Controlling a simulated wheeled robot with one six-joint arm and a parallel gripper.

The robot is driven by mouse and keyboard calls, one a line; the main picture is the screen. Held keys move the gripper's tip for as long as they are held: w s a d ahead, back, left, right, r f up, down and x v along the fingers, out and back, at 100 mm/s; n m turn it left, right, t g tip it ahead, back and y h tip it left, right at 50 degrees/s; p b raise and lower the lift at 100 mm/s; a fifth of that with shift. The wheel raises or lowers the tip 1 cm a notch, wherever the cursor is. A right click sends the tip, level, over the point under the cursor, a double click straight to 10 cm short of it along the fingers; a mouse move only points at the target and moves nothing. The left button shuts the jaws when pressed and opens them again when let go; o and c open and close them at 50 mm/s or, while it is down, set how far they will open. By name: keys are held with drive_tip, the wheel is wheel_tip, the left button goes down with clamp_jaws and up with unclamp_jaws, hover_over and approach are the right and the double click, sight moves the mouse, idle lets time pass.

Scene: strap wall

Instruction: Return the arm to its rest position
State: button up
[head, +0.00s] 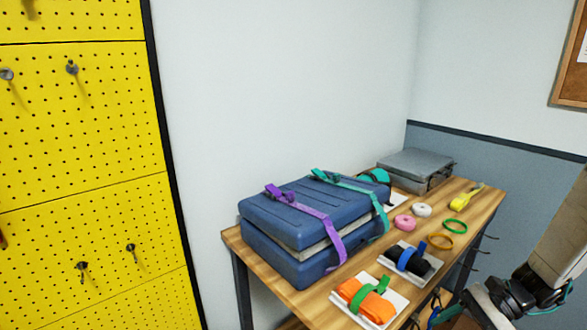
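My arm reaches in from the right edge in the head view. My gripper (480,305) is dark and low at the bottom right, in front of the wooden table's right side. Its fingertips are small and partly lost against dark shapes, so I cannot tell whether it is open or shut. Teal and green bands show close to it, and I cannot tell whether they touch it. The wooden table (462,212) carries a blue case (275,240) with a purple strap (318,222) and a teal strap (350,190) around it.
On the table lie an orange bundle (352,288), a black bundle (418,266), a pink roll (405,222), a white roll (422,210), green and orange rings, a yellow item (466,198) and a grey case (415,165). A yellow pegboard (80,130) with hooks stands left.

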drive_tip(key=s+a+r+n+h, duration=0.2)
drive_tip(key=s+r+n+h, duration=0.1)
drive_tip(key=r, duration=0.4)
drive_tip(key=s+a+r+n+t+h, duration=0.1)
drive_tip(key=s+a+r+n+h, duration=0.2)
drive_tip(key=s+r+n, duration=0.3)
drive_tip(key=s+a+r+n+t+h, duration=0.1)
drive_tip(key=s+a+r+n+h, duration=0.2)
drive_tip(key=r, duration=0.6)
drive_tip(key=shift+s+r+n+h, duration=0.35)
drive_tip(key=shift+s+n+h, duration=0.55)
drive_tip(key=shift+n+h, duration=0.2)
